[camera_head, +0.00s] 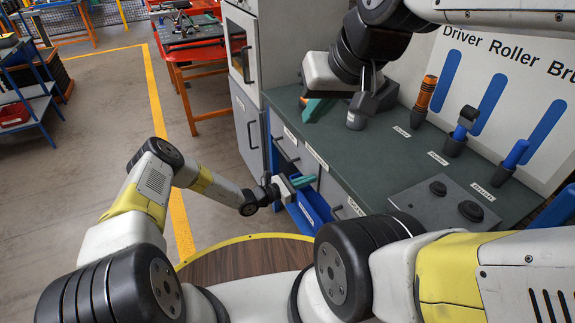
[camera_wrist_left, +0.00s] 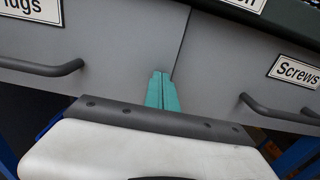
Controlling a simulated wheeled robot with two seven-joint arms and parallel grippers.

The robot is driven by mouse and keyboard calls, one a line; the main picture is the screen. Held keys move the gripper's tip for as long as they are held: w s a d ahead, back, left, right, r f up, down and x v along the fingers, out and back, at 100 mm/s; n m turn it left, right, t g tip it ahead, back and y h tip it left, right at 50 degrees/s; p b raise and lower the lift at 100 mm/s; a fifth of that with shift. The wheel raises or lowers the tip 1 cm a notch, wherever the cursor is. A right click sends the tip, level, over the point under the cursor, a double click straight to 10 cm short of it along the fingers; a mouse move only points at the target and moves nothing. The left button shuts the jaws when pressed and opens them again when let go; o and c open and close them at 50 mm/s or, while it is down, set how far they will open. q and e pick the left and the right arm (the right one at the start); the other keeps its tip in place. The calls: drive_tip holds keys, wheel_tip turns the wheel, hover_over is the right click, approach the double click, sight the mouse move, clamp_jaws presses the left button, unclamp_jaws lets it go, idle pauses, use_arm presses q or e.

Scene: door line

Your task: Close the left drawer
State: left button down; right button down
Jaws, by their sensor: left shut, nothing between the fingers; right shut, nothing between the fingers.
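The left drawer (camera_head: 284,143) is a grey front with a dark bar handle, under the green worktop's edge. The left wrist view shows this drawer front (camera_wrist_left: 95,35), its label partly cut off, ending in "lugs". It looks flush or nearly flush with the neighbouring drawer; any small gap is unclear. My left gripper (camera_head: 303,182) is shut and empty in front of the drawer fronts. Its teal fingertips (camera_wrist_left: 162,82) are close together near the seam between the two drawers; contact is unclear. My right gripper (camera_head: 314,109) is shut and empty above the worktop, partly hidden by its own arm.
The right drawer (camera_wrist_left: 245,75) is labelled "Screws" and has a dark handle. A blue bin (camera_head: 308,212) sits below the drawers. Open floor (camera_head: 105,120) lies left.

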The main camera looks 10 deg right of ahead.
use_arm(q)
drive_tip(key=shift+w+d, duration=0.2)
drive_tip(key=shift+d, duration=0.5)
drive_tip(key=shift+r, duration=0.15)
